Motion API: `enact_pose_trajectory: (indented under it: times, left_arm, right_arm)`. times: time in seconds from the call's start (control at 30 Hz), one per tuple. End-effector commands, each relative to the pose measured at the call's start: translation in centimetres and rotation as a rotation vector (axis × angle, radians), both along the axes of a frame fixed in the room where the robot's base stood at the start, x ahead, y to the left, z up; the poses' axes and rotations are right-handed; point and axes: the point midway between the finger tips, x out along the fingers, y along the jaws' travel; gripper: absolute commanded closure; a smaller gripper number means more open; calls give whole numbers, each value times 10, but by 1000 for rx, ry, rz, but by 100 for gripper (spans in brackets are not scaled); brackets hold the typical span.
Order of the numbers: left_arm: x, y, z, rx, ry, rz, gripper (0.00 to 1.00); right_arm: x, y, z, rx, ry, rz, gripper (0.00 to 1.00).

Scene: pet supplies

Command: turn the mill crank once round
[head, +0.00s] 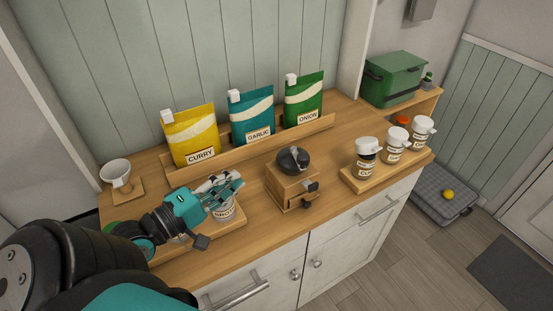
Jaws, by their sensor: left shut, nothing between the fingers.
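The mill (285,186) stands on the counter in the middle of the head view. It has a wooden box body, a dark domed top (292,158) and small dark parts on its right front side. I cannot clearly tell which dark part is the crank. My left gripper (238,183) is to the left of the mill, apart from it. It is shut and empty, above a white labelled jar (225,212) that it partly hides. I cannot tell whether it touches the jar. My right gripper is out of view.
Yellow curry (193,135), teal garlic (251,117) and green onion (304,100) bags stand on a rack behind. Three white-lidded jars (366,158) stand on a wooden tray at right.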

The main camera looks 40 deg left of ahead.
Motion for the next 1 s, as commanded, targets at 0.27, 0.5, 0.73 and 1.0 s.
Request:
enact_pose_trajectory:
  times: [0.27,0.5,0.73,1.0]
  left_arm:
    - [32,-3,5,4,-8,2,100]
    - [62,-9,6,6,-7,0,100]
    - [96,-15,5,7,-6,-1,100]
    - [115,-42,3,7,-3,-1,100]
  right_arm:
    - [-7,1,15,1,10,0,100]
    - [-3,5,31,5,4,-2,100]
    - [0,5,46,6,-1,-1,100]
    - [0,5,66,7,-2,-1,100]
